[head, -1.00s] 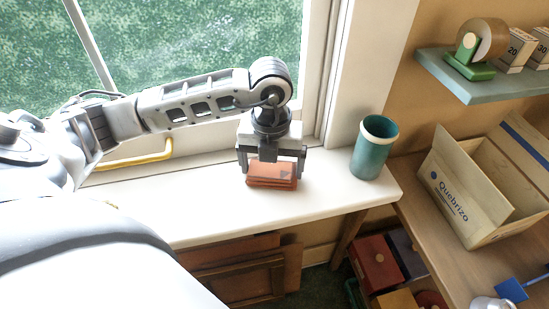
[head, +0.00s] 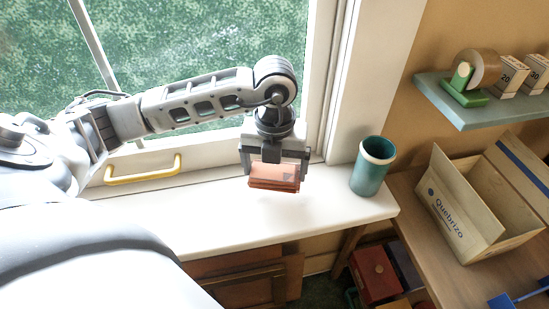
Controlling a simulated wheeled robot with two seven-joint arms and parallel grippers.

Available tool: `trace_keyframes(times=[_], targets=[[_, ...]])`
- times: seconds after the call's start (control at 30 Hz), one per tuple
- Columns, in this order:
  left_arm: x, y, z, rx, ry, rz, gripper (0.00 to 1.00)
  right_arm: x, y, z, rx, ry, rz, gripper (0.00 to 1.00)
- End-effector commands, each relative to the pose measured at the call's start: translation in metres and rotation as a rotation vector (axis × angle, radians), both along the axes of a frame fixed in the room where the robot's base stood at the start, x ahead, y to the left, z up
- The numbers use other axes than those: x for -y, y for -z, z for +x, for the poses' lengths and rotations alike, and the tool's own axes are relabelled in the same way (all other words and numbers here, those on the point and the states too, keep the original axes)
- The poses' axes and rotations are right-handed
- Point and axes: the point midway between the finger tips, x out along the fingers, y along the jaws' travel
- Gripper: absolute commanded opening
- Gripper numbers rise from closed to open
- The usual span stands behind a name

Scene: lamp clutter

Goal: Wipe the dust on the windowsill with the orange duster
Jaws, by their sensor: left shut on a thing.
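My left gripper (head: 274,166) is shut on the orange duster (head: 273,180), a small block held below the fingers. The duster is over the white windowsill (head: 225,222), near the window frame and left of the teal cup. It looks slightly raised, but I cannot tell for sure whether it touches the sill. I cannot make out any distinct dust on the visible part of the sill. My left arm and body hide the sill's left part. My right gripper is not in view.
A teal cup (head: 371,172) stands at the sill's right end. A yellow handle (head: 145,172) is on the window frame at left. An open cardboard box (head: 460,220) sits on a wooden desk at right. A shelf (head: 470,108) holds a tape dispenser (head: 468,78).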

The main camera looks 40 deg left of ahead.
Motion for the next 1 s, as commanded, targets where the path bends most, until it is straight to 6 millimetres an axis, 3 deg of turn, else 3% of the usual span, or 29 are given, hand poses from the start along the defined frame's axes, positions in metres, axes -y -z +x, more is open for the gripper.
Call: trace_keyframes(times=[0.27, 0.3, 0.37, 0.7, 1.0], targets=[[0.000, 0.000, 0.000, 0.001, 0.000, 0.000, 0.66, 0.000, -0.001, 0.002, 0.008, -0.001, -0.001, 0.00], [0.000, 0.000, 0.000, 0.001, 0.000, 0.000, 0.79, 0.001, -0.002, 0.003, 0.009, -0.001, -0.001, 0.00], [0.000, 0.000, 0.000, 0.001, 0.000, 0.000, 0.66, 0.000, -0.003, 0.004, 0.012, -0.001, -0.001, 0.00], [0.000, 0.000, 0.000, 0.001, 0.000, 0.000, 0.66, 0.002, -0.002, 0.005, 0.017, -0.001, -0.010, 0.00], [0.017, 0.025, -0.001, 0.003, -0.006, -0.002, 0.66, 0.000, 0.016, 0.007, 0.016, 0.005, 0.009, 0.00]])
